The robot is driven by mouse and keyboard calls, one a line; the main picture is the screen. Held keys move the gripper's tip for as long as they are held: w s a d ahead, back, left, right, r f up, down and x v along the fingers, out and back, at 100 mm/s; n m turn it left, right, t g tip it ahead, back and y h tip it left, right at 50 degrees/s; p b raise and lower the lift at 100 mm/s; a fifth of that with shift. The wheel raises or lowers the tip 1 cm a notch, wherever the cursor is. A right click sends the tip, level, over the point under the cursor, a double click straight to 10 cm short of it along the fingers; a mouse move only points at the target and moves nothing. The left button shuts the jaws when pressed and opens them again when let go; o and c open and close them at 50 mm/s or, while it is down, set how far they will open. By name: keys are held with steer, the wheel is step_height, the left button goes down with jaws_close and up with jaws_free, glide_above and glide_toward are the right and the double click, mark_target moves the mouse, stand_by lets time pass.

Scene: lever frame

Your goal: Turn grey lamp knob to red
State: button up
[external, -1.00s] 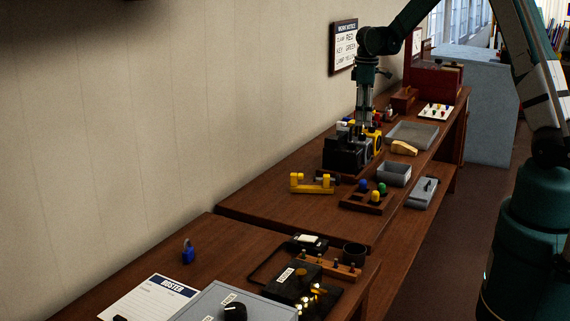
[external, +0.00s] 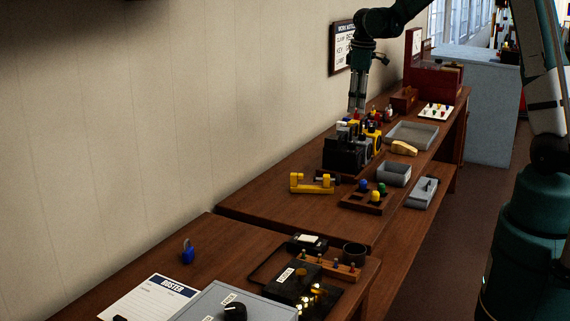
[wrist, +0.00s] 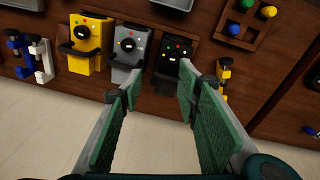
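The grey lamp (wrist: 129,62) stands in the middle of a row of three in the wrist view, between a yellow lamp (wrist: 91,32) and a black lamp (wrist: 175,52). A dark round part (wrist: 127,43) is on its face, with small coloured dots nearby; I cannot tell which colour it points to. In the external view the black lamp (external: 343,154) largely hides the grey one. My gripper (external: 357,108) is above the row there. In the wrist view my gripper (wrist: 156,86) is open, its green-padded fingers apart and nothing between them.
Clamps (wrist: 39,59) stand left of the row, and a yellow clamp (external: 312,183) lies nearer the camera. A wooden tray (external: 366,202) with coloured knobs and a grey bin (external: 394,174) are close by. The wall is behind the bench.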

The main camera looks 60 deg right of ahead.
steer(key=s+a+r+b, duration=0.1)
steer(key=s+a+r, duration=0.1)
steer(key=a, duration=0.5)
steer(key=s+a+r+t+b, duration=0.1)
steer(key=s+a+r, duration=0.1)
steer(key=a+r, duration=0.2)
steer(key=shift+a+r+m+t, duration=0.3)
steer(key=shift+a+m, duration=0.1)
steer(key=shift+a, duration=1.25)
steer(key=shift+w+d, duration=0.1)
steer(key=g+p, duration=0.2)
glide_toward(362, 137)
steer(key=shift+w+d+f+n+y, duration=0.1)
steer(key=shift+w+d+n+y, duration=0.1)
steer(key=shift+d, duration=0.35)
steer(key=shift+w+d+f+n+y, duration=0.1)
steer(key=shift+w+d+n, duration=0.1)
steer(key=shift+d, duration=0.3)
steer(key=shift+f, duration=3.85)
